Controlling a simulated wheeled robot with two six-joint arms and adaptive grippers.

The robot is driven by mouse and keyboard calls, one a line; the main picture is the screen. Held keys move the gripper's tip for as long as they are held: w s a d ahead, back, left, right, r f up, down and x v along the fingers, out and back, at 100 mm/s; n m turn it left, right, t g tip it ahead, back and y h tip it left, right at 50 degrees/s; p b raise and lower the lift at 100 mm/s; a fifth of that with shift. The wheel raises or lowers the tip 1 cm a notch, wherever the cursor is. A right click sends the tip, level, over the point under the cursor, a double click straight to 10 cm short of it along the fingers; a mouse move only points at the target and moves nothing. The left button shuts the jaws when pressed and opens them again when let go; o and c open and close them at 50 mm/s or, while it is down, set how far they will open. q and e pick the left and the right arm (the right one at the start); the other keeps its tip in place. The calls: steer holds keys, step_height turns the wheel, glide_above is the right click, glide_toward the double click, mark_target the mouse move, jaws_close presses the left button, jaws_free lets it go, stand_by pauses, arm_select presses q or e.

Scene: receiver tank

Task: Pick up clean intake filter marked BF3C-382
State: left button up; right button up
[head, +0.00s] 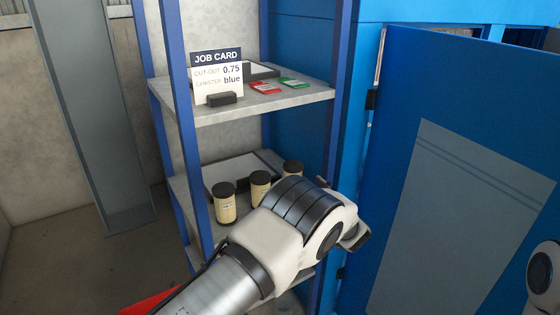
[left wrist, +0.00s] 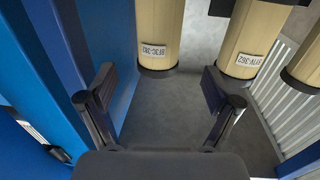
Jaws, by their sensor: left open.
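Several cream filters with black end caps stand in a row on the lower shelf. In the left wrist view, the filter (left wrist: 158,28) at left centre has an upside-down label that appears to read BF3C-382. A second filter (left wrist: 255,33) beside it has a similar label, hard to read exactly. In the head view, the row shows a left filter (head: 225,206), a middle filter (head: 260,187) and a right filter (head: 293,168) partly hidden by my arm. My left gripper (left wrist: 158,80) is open and empty, its fingers apart, with the BF3C-382 filter ahead of the gap. My right gripper is out of view.
A job card (head: 217,78) stands on the upper shelf (head: 270,98) beside red (head: 266,87) and green (head: 293,83) cards. Blue rack posts (head: 181,110) flank the shelves. A blue door (head: 480,130) stands at right. Another filter (left wrist: 303,62) shows at the wrist view's right edge.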

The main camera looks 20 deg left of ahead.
mark_target(298, 172)
arm_select(q)
steer(key=shift+w+a+f+b, duration=0.1)
steer(key=shift+w+a+b, duration=0.2)
steer(key=shift+w, duration=0.15)
steer(key=b, duration=0.2)
steer(key=r+b, duration=0.1)
steer(key=b, duration=0.1)
steer(key=shift+s+d, duration=0.15)
steer(key=shift+d, duration=0.15)
steer(key=x, duration=0.4)
steer(key=r+x, duration=0.1)
steer(key=x, duration=0.1)
steer(key=shift+s+p, duration=0.15)
steer(key=shift+p, duration=0.2)
steer(key=shift+w+a+r, duration=0.15)
steer(key=shift+w+a, duration=0.05)
steer(key=shift+a, duration=0.1)
steer(key=shift+w, duration=0.1)
steer(key=c, duration=1.3)
